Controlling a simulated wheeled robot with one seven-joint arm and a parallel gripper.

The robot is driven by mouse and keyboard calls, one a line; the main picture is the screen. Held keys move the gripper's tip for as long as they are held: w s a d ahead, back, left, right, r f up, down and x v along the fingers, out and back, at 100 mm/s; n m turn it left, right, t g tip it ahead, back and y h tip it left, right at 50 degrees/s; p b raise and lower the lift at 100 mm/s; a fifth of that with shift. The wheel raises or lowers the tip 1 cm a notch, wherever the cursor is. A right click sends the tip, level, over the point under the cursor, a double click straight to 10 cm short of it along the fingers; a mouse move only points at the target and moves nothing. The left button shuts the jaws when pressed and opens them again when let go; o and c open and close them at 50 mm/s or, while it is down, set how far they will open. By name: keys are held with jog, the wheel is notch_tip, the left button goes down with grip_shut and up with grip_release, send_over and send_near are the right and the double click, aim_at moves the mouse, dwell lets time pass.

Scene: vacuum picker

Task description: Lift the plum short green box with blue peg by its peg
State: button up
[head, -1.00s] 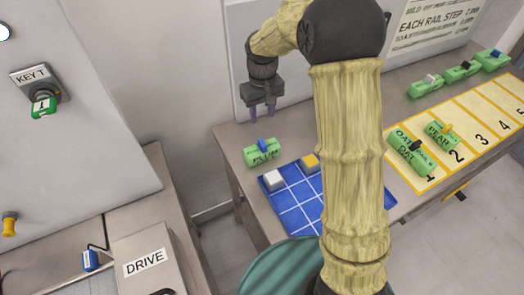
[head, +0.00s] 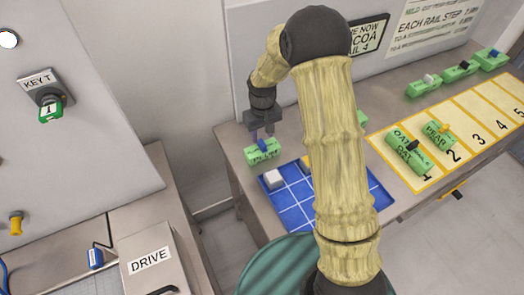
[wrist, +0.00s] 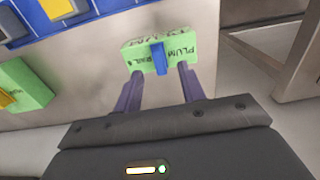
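The plum box (head: 263,155) is a short green block with a blue peg (head: 263,145) on top. It sits on the grey table, left of the blue grid tray. In the wrist view the PLUM label shows on the box (wrist: 182,58), with the blue peg (wrist: 160,59) standing up from it. My gripper (head: 262,135) is just above the box. In the wrist view my gripper's (wrist: 160,72) two purple fingers are spread, one on each side of the peg, with a gap on both sides. Nothing is held.
The blue grid tray (head: 292,216) holds a white block (head: 273,178). Green boxes marked OAT (head: 403,151) and PEAR (head: 440,135) lie on the numbered yellow rail. Several more stand behind it. A green box with a yellow peg (wrist: 22,88) is near my gripper.

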aim_at(262, 142)
notch_tip(262, 142, down, 5)
jog(key=shift+w+r+p, duration=0.1)
jog(key=shift+w+p, duration=0.05)
jog(key=shift+p, duration=0.8)
grip_shut()
